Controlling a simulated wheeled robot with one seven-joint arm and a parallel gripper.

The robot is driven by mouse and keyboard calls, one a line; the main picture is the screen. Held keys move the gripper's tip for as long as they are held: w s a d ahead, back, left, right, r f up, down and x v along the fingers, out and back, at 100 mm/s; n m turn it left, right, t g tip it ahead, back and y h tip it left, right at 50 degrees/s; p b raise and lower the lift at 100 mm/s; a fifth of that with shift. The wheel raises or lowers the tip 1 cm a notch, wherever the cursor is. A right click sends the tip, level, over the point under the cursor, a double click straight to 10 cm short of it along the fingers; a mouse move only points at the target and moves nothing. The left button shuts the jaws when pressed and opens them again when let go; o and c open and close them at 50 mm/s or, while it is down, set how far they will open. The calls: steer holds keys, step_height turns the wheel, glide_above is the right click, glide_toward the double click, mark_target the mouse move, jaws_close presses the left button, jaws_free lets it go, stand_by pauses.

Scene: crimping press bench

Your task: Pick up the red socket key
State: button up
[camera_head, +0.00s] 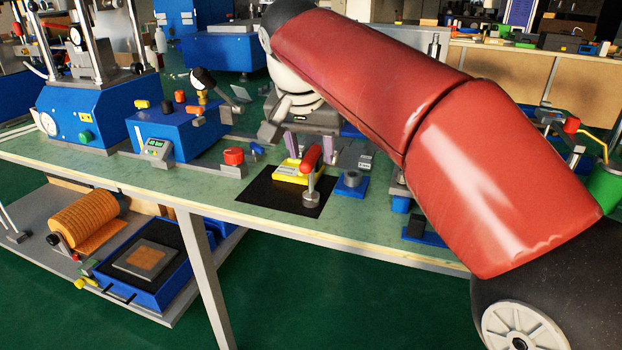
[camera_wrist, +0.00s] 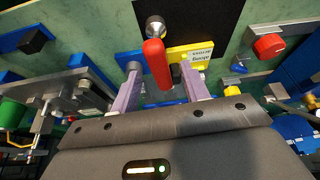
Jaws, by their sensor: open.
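The red socket key has a red handle (camera_head: 311,157) and a round grey metal socket end on the black mat (camera_head: 262,193). My gripper (camera_head: 310,147) is open, with purple fingers just behind the handle in the head view. In the wrist view the handle lies between the two fingers of my gripper (camera_wrist: 163,84), with gaps visible on both sides. I cannot tell how deep it sits between them.
A red-topped button (camera_head: 233,157) stands left of the mat. A blue block with a dark round part (camera_head: 351,184) is close on the right. A blue press (camera_head: 98,110) and a blue control box (camera_head: 170,130) fill the bench's left. The bench's front strip is clear.

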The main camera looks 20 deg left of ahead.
mark_target(311, 179)
steer(key=x, duration=0.3)
steer(key=shift+w+f, duration=0.15)
steer(key=shift+f, duration=0.2)
steer(key=shift+r, duration=0.1)
jaws_close()
